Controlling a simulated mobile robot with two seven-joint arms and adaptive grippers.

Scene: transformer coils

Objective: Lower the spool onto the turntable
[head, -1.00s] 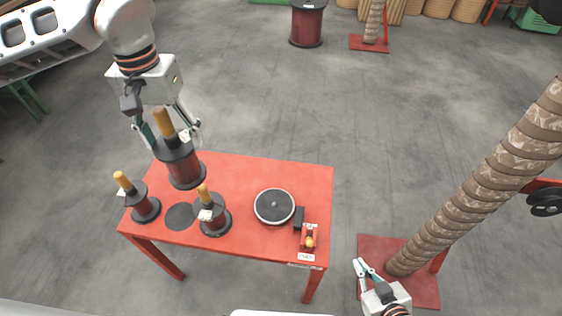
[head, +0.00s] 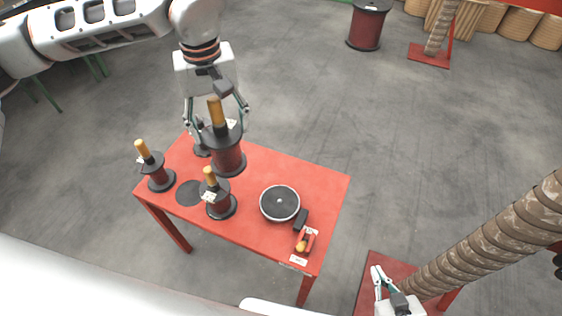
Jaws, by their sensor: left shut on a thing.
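My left gripper (head: 215,115) is shut on a dark red spool (head: 228,158) with black flanges and an orange-yellow core post standing up from it. The spool is upright and looks raised above the back left of the red table. The turntable (head: 280,203), a round dark disc with a pale rim, lies empty on the table, right of and nearer than the held spool. My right gripper (head: 383,282) is at the lower right, away from the table; its fingers look apart and nothing shows between them.
Two similar spools stand on the red table (head: 250,236), one at the left (head: 158,170) and one nearer the middle (head: 218,197), with a dark round spot (head: 189,193) between them. A black box (head: 301,219) and a red device (head: 306,240) sit beside the turntable. A wrapped column (head: 480,245) leans at right.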

